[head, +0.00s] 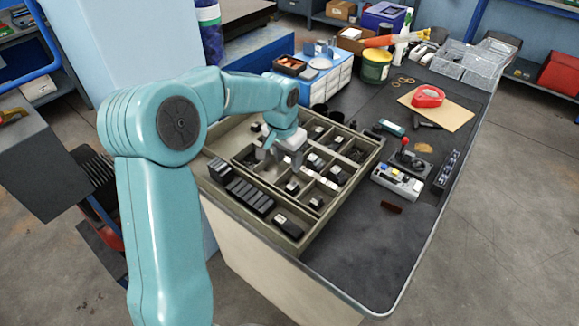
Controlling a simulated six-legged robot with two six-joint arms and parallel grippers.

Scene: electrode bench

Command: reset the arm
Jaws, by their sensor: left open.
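My left arm comes in from the left and reaches over the workbench. My left gripper (279,158) is open above the compartment tray (315,243), with nothing seen between its fingers. The tray is an olive-grey box with dividers, and several dark blocks (250,196) lie in its compartments. Part of the tray is hidden behind the arm and gripper. I cannot tell whether the fingertips touch anything in the tray. My right gripper does not show.
Right of the tray stand a control box with a red-topped joystick (405,150) and a grey button box (397,184). A red tape dispenser (428,96) sits on a brown board (452,112). Bins and tubs crowd the far end. The bench's near right corner is clear.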

